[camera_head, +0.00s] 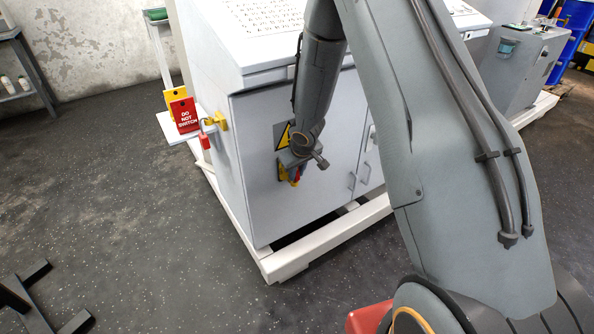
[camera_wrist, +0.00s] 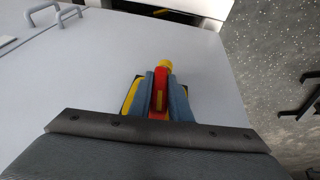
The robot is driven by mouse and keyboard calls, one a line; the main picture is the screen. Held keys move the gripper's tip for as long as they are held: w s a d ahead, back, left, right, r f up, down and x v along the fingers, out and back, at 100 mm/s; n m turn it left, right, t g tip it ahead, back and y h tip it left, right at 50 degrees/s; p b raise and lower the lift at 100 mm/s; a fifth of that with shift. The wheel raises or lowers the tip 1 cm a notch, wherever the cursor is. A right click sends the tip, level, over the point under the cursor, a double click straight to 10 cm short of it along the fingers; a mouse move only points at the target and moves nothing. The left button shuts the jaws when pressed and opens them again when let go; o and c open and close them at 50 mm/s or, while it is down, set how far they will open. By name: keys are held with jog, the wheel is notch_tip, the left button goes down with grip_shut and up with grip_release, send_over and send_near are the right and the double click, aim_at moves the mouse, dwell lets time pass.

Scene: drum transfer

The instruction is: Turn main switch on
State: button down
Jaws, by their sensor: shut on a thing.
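The main switch has a red handle on a yellow plate and sits on the front door of a light grey cabinet (camera_head: 260,190). In the head view my gripper (camera_head: 295,173) is at the switch (camera_head: 283,172) and hides most of it. In the wrist view the red and yellow switch handle (camera_wrist: 160,90) stands between the two fingers of my gripper (camera_wrist: 161,98). The fingers are shut on the handle. A yellow warning triangle (camera_head: 284,137) is on the door just above.
A red "DO NOT SWITCH" tag (camera_head: 184,115) and a red padlock (camera_head: 205,142) are at the cabinet's left side by a small white shelf (camera_head: 172,130). Door handles (camera_head: 352,181) are right of the switch. A white base frame (camera_head: 285,262) runs below. Floor at left is mostly clear.

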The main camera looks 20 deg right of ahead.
jog(key=shift+w+a+r, duration=0.2)
jog(key=shift+w+r, duration=0.15)
jog(key=shift+w, duration=0.1)
jog(key=c, duration=1.6)
grip_release()
jog(key=shift+a, duration=0.1)
jog(key=shift+c, duration=0.2)
jog(key=shift+s+d+f, duration=0.2)
jog(key=shift+d, duration=0.05)
jog(key=p+v, duration=0.5)
jog(key=v, duration=0.2)
jog(key=shift+s+r, duration=0.2)
jog(key=shift+r, duration=0.2)
jog(key=shift+r, duration=0.1)
